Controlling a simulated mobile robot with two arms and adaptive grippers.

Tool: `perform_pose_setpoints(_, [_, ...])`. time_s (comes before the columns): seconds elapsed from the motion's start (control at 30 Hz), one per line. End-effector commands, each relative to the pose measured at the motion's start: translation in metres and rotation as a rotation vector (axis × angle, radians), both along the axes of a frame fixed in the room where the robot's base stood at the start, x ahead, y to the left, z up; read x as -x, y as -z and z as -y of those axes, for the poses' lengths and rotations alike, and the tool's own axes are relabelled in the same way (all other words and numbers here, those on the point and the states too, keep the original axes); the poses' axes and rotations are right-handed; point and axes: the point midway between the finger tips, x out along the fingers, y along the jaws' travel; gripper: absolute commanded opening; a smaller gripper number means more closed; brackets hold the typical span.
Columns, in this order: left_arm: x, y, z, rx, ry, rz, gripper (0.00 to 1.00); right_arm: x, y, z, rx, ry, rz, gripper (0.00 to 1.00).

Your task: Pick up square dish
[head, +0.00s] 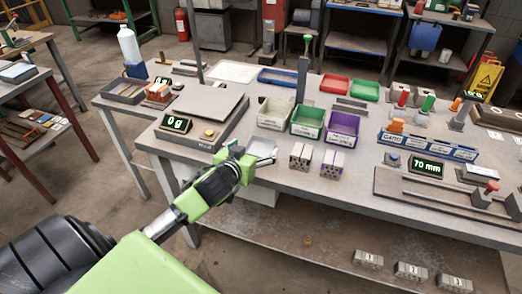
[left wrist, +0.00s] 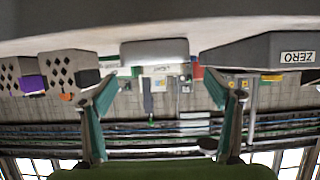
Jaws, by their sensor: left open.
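A pale, shallow square dish (head: 262,147) lies near the front edge of the table, between the scale and the hollow bricks; my left gripper partly hides it. In the left wrist view, the dish (left wrist: 155,50) is a light grey slab seen edge-on, ahead of the gap between my fingers. My left gripper (head: 253,156) is at the table's front edge, close to the dish. Its fingers also show spread in the left wrist view (left wrist: 163,90), with nothing held between them. I cannot tell whether a finger touches the dish. My right gripper is not in view.
The scale (head: 200,120) stands left of the dish, with a "0 g" display. Two hollow bricks (head: 301,156) (head: 332,163) stand to the right. White (head: 272,123), green (head: 306,132) and purple (head: 341,138) bins stand behind. A lower shelf (head: 300,240) holds several grey blocks.

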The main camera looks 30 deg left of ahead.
Motion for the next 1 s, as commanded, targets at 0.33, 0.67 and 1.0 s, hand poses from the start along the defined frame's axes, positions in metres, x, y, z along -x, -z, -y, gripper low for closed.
perform_pose_setpoints(0.33, [-0.028, 0.021, -0.002, -0.002, -0.001, -0.002, 0.82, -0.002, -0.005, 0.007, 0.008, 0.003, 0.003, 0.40])
perform_pose_setpoints(0.67, [-0.047, 0.030, -0.006, -0.002, 0.001, -0.001, 0.82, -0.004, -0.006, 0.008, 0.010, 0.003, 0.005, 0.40])
perform_pose_setpoints(1.0, [-0.047, 0.031, -0.006, -0.002, 0.001, -0.001, 0.41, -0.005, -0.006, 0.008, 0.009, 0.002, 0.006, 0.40])
